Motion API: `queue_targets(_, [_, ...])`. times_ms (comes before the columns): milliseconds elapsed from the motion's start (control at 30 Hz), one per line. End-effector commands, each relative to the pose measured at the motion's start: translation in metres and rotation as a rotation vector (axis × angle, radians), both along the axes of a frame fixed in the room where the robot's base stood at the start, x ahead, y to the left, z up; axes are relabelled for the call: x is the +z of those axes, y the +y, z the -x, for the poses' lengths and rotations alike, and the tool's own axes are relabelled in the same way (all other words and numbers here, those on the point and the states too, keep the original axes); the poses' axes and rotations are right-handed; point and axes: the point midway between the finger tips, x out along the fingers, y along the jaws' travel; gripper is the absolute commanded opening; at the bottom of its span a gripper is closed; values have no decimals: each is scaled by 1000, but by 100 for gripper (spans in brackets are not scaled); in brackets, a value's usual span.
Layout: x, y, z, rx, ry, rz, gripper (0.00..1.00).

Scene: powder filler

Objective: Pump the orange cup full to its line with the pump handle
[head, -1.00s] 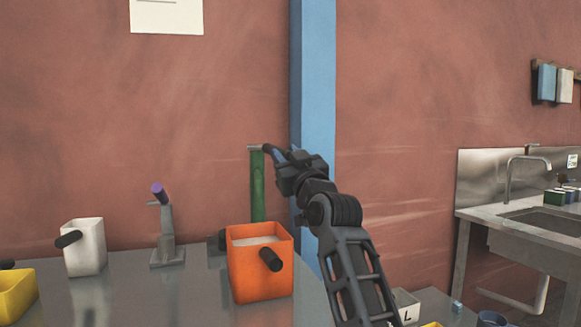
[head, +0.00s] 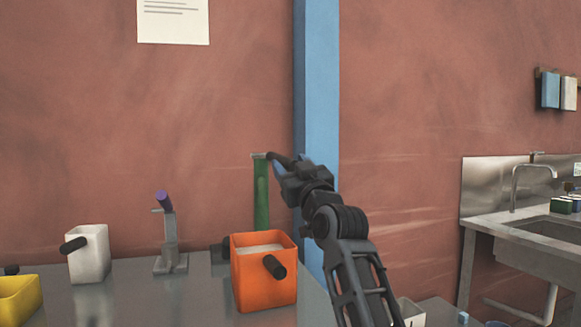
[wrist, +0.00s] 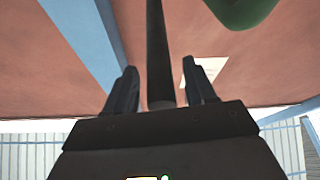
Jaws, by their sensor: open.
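The orange cup (head: 263,280) stands upright on the metal table, with a black side handle and white powder visible inside near its rim. I see no fill line on it. The green pump column (head: 261,195) rises behind it. My gripper (head: 283,165) is at the top of the column, on its right side. In the wrist view a dark rod, apparently the pump handle (wrist: 159,55), runs between the two open fingers (wrist: 162,92). Contact with the fingers cannot be told. A green rounded part (wrist: 240,10) shows at the top edge there.
To the left stand a grey stand with a purple-tipped lever (head: 167,235), a white cup (head: 88,255) and a yellow container (head: 18,298). A blue post (head: 316,90) rises behind my arm. A sink bench (head: 520,230) is at the right.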

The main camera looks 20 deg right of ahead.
Motion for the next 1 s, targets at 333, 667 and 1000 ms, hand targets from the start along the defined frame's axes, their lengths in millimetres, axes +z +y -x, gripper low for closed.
queue_targets(333, [-23,-4,50,-1,1,1,55])
queue_targets(667, [-29,-4,66,1,1,0,55])
queue_targets(1000, [-12,-2,64,16,5,-1,37])
